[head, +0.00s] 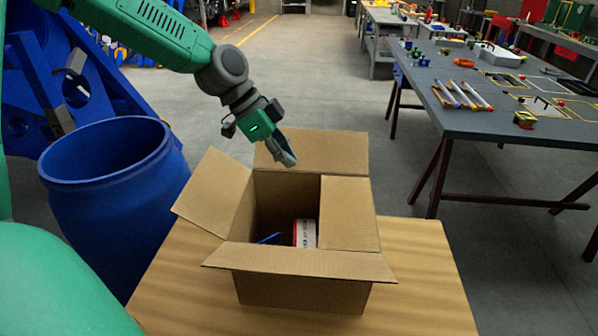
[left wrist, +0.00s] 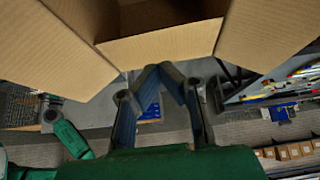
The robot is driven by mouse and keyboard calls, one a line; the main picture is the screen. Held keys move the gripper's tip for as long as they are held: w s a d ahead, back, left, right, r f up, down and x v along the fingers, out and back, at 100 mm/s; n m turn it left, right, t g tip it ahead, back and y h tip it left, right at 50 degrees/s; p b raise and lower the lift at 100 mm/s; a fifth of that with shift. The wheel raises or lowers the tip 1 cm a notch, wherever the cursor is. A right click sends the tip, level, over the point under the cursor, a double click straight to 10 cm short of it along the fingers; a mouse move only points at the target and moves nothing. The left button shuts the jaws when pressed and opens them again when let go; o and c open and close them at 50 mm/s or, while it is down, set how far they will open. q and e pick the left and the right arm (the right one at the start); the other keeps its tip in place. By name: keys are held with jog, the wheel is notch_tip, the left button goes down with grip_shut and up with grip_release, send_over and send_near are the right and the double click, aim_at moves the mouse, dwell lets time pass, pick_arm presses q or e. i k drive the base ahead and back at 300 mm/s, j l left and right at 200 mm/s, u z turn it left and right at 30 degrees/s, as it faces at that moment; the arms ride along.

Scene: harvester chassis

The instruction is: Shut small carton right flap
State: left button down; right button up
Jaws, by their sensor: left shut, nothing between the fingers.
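An open brown carton (head: 303,292) stands on a wooden table. Its right flap (head: 348,213) is folded inward over the right part of the opening. The left flap (head: 214,191) and near flap (head: 300,261) lean outward, and the far flap (head: 325,152) stands open at the back. My left gripper (head: 287,158) is shut and empty, above the carton's far side, in front of the far flap in the picture. Its fingertips meet in the left wrist view (left wrist: 160,68), with cardboard panels (left wrist: 160,45) beyond them. My right gripper is not in view.
A red-and-white box (head: 305,233) and something blue lie inside the carton. The wooden tabletop (head: 420,290) has free room to the right. A blue barrel (head: 110,205) stands at left. A grey workbench (head: 500,110) with tools is at the back right.

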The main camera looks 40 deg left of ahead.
aim_at(211, 200)
jog(key=k, duration=1)
